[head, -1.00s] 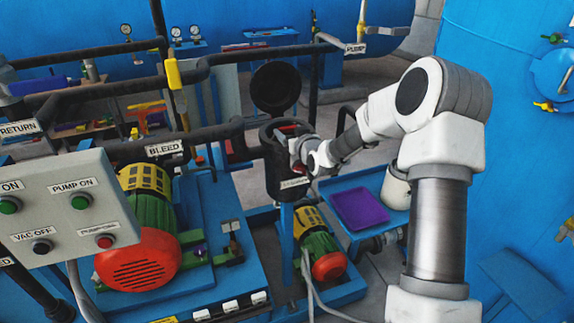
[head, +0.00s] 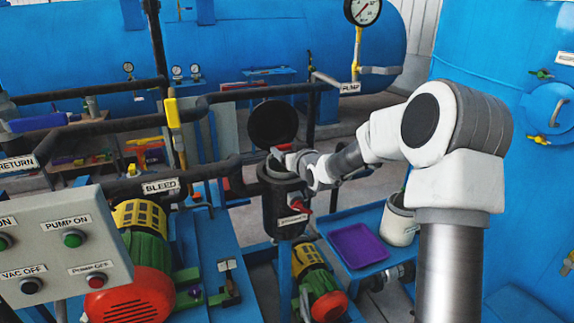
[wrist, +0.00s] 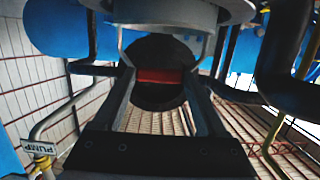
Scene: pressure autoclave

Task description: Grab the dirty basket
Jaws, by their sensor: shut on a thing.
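My gripper (head: 285,153) is over the mouth of the dark strainer pot (head: 280,210) in the head view. In the wrist view its two fingers (wrist: 160,78) are closed on a red bar, which looks like the handle of the dirty basket (wrist: 160,76). A bit of red also shows at the fingertips in the head view. The basket's body is hidden, so I cannot tell how far it sits inside the pot. The pot's round black lid (head: 273,122) stands open behind it.
A blue side table with a purple tray (head: 358,246) and a whitish bucket (head: 400,222) is right of the pot. A red valve handle (head: 305,198) sticks out beside the pot. Pipes, a control box (head: 62,255) and a green pump motor (head: 140,240) crowd the left.

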